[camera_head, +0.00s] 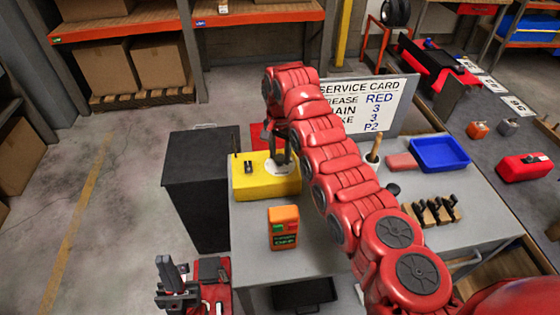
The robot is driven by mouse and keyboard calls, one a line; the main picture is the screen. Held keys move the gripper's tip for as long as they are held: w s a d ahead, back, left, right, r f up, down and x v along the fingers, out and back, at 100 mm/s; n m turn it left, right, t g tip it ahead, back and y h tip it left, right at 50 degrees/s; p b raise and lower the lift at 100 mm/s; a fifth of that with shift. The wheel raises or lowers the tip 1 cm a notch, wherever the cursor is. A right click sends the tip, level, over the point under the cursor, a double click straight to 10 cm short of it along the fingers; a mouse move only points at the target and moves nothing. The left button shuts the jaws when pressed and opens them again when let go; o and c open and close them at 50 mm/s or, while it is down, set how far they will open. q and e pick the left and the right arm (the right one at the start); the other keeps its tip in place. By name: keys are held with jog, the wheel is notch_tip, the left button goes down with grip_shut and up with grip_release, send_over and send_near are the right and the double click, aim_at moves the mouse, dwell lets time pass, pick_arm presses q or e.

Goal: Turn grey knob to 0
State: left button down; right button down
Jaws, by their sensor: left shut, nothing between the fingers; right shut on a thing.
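A yellow box (250,188) stands on the grey table, with a round pale dial plate (289,181) on its top right. My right gripper (281,160) reaches down over this dial from above and is shut on the grey knob there. The gripper's fingers hide most of the knob, so its pointing and the dial marks cannot be read. A small black switch sits on the box's top left. My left gripper (165,262) is shut and empty at the lower left, beside the table and apart from the box.
An orange handheld device (284,228) stands in front of the box. A black cabinet (205,185) is left of the table. A service card (378,105), blue tray (440,155) and a wooden block with dark-handled tools (432,213) are on the right, partly beyond my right arm.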

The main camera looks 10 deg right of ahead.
jog(key=n+b, duration=0.1)
jog(key=n, duration=0.1)
jog(key=n+b, duration=0.1)
jog(key=b, duration=0.1)
jog(key=shift+f+n, duration=0.2)
jog(key=shift+n, duration=0.2)
jog(key=shift+n+b, duration=0.75)
jog(key=shift+n, duration=0.25)
jog(key=shift+r+n+b, duration=0.2)
jog(key=shift+n+b, duration=0.2)
jog(key=shift+n, duration=0.4)
jog(key=shift+c, duration=1.8)
grip_release()
jog(key=shift+r, duration=0.1)
